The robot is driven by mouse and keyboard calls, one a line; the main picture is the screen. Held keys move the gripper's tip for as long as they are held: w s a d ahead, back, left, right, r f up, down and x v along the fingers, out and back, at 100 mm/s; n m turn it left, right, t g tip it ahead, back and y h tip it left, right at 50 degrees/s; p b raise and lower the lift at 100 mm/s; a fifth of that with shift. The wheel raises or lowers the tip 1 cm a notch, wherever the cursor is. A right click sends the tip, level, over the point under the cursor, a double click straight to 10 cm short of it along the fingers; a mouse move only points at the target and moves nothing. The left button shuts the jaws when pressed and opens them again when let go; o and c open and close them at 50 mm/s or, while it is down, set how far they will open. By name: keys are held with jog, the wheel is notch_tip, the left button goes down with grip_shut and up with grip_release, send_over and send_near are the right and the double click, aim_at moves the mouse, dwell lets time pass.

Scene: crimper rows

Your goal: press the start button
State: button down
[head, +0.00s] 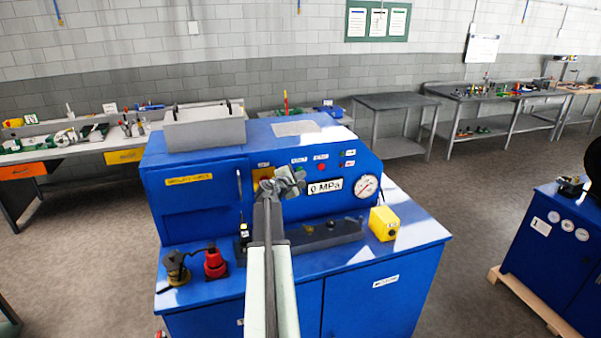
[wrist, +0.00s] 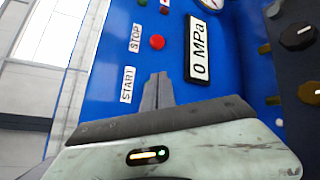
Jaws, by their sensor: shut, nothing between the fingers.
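The blue machine (head: 210,215) stands in front of me with a control panel on its upper front. In the wrist view the START label (wrist: 127,85) is just left of my gripper (wrist: 157,80), and the start button beside it is hidden behind the fingers. The STOP label (wrist: 135,38) and the red stop button (wrist: 157,42) lie above the fingertips. My gripper (head: 298,177) is shut and empty, its tips at the panel in the START area. I cannot tell whether they touch the button.
The 0 MPa display (head: 325,187) and a round gauge (head: 367,186) are right of my gripper. A yellow box (head: 383,223) and a red-topped device (head: 215,262) stand on the machine's ledge. Another blue machine (head: 560,240) is at the far right.

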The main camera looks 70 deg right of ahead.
jog(key=shift+w+d, duration=0.35)
dwell(0.5)
dwell(0.3)
jog(key=shift+s+a, duration=0.6)
jog(key=shift+a, duration=0.15)
jog(key=s+a, duration=0.1)
jog(key=a, duration=0.1)
jog(key=s+a, duration=0.2)
jog(key=shift+s, duration=0.1)
jog(key=shift+d, duration=0.1)
dwell(0.7)
